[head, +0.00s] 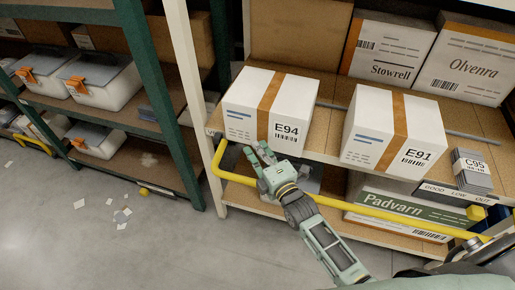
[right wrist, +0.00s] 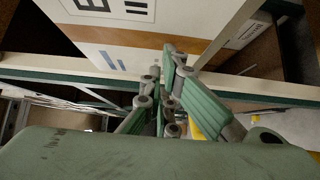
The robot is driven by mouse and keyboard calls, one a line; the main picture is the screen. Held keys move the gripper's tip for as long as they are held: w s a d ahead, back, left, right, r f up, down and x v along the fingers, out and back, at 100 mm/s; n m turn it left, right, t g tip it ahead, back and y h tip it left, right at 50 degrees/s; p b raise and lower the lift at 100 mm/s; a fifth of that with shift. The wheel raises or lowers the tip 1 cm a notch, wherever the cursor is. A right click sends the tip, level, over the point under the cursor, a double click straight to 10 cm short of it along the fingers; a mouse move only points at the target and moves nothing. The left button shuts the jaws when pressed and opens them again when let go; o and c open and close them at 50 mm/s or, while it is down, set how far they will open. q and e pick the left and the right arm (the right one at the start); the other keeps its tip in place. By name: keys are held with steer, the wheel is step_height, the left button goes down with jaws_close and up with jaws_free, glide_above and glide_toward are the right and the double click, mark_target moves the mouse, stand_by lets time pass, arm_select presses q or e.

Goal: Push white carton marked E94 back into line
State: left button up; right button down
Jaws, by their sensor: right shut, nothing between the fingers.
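The white carton E94 (head: 240,119), with a brown tape band, stands upright at the left end of the middle shelf. Its front reaches the shelf's front edge and covers part of it. In the right wrist view the carton (right wrist: 130,28) fills the top, its front facing my fingers. My right gripper (head: 256,148) is shut and empty, with its fingertips close to the lower front of the carton. The fingers also show in the right wrist view (right wrist: 166,75). Whether they touch the carton I cannot tell. My left gripper is out of view.
The white carton E91 (head: 372,125) stands to the right, with a gap between. A grey C95 stack (head: 472,172) sits farther right. A yellow rail (head: 330,198) runs across below the shelf. A white upright (head: 183,60) is left of E94. Cartons stand behind.

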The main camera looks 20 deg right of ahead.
mark_target(267, 139)
steer(key=w+d, duration=0.1)
steer(key=w+d+b, duration=0.1)
steer(key=w, duration=0.1)
steer(key=w+d+b, duration=0.1)
steer(key=w, duration=0.1)
steer(key=shift+w+d+f, duration=0.1)
steer(key=shift+w+d, duration=0.1)
steer(key=shift+d, duration=0.15)
steer(key=shift+w+d, duration=0.25)
steer(key=shift+w, duration=0.15)
steer(key=shift+s, duration=0.15)
